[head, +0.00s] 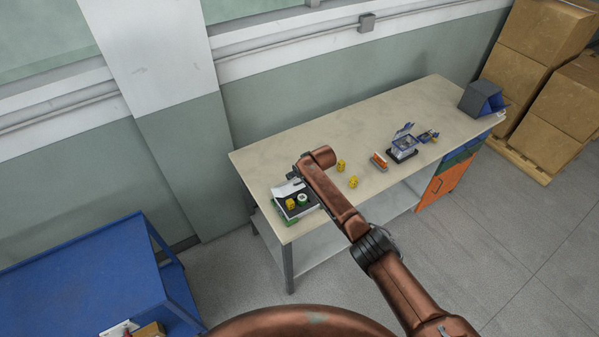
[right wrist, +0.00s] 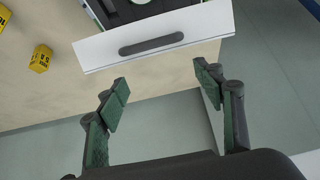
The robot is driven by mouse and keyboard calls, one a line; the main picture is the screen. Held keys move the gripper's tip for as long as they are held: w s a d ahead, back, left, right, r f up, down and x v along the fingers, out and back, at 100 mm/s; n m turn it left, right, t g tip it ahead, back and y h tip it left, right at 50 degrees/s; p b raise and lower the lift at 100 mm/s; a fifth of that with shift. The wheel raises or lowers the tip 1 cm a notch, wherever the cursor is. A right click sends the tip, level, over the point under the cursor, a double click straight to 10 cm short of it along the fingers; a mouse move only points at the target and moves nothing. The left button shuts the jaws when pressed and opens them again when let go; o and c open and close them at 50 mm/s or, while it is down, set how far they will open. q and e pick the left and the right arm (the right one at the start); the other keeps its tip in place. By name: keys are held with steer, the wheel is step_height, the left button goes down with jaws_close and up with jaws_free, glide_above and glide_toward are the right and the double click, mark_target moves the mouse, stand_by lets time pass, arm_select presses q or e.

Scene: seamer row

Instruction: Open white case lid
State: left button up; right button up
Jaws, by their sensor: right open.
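The white case (head: 287,189) is at the near left end of the workbench in the head view, partly hidden by my right arm. In the right wrist view a white panel of the case (right wrist: 155,40) with a dark handle slot lies near the table edge, with dark parts behind it. I cannot tell how far the lid stands open. My right gripper (right wrist: 163,88) is open and empty, its green-padded fingertips apart just short of the panel. In the head view it is mostly hidden behind my wrist. My left gripper is not in view.
A blue cart (head: 75,275) stands at left.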

steer(key=v, duration=1.2)
stand_by(0.4)
